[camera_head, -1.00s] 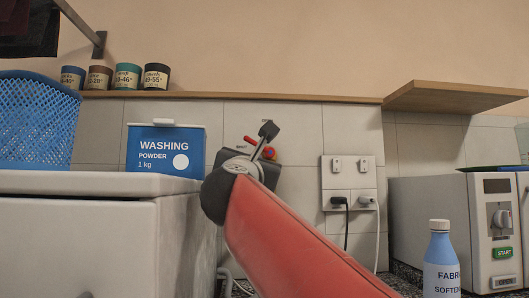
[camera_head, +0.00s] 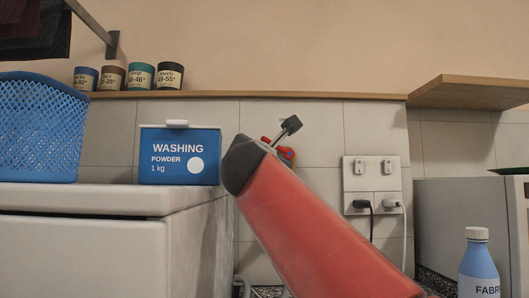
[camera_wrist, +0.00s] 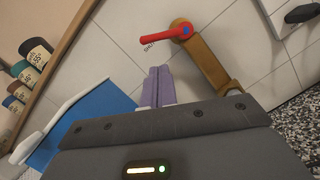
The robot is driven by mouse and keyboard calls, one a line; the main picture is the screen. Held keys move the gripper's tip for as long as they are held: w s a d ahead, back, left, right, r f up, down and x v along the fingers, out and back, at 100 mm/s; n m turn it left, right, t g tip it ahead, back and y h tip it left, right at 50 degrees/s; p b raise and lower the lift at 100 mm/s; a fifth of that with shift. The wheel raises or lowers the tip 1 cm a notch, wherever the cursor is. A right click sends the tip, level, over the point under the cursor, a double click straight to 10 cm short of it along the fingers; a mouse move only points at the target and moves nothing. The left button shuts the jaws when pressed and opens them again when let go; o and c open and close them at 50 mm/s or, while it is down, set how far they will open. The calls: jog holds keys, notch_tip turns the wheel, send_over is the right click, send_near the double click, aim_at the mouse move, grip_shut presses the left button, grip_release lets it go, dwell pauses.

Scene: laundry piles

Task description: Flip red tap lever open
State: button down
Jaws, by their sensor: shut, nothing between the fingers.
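The red tap lever (camera_wrist: 160,36) shows clearly in the wrist view, on a brass pipe (camera_wrist: 211,67) against the tiles. Its handle points left from a pivot with a blue dot, and its tip is beside small lettering that seems to read SHUT. My gripper (camera_wrist: 158,72) has its two purple fingers together, with nothing between them. In the wrist view the fingertips are just below the handle, with a visible gap in the picture. In the head view only bits of the red lever (camera_head: 287,154) show past my red arm, which hides the gripper's fingers.
A washing powder box (camera_head: 180,170) and a blue basket (camera_head: 40,130) stand on the white machine (camera_head: 80,230) at left. Sockets with plugs (camera_head: 372,183) are right of the tap. A wooden shelf (camera_head: 470,92) juts out above. A softener bottle (camera_head: 478,258) stands lower right.

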aim_at(277, 147)
jog(key=p+x, duration=0.3)
jog(key=x, duration=0.4)
jog(key=shift+w, duration=0.25)
jog(key=shift+d+r, duration=0.1)
jog(key=shift+r, duration=0.15)
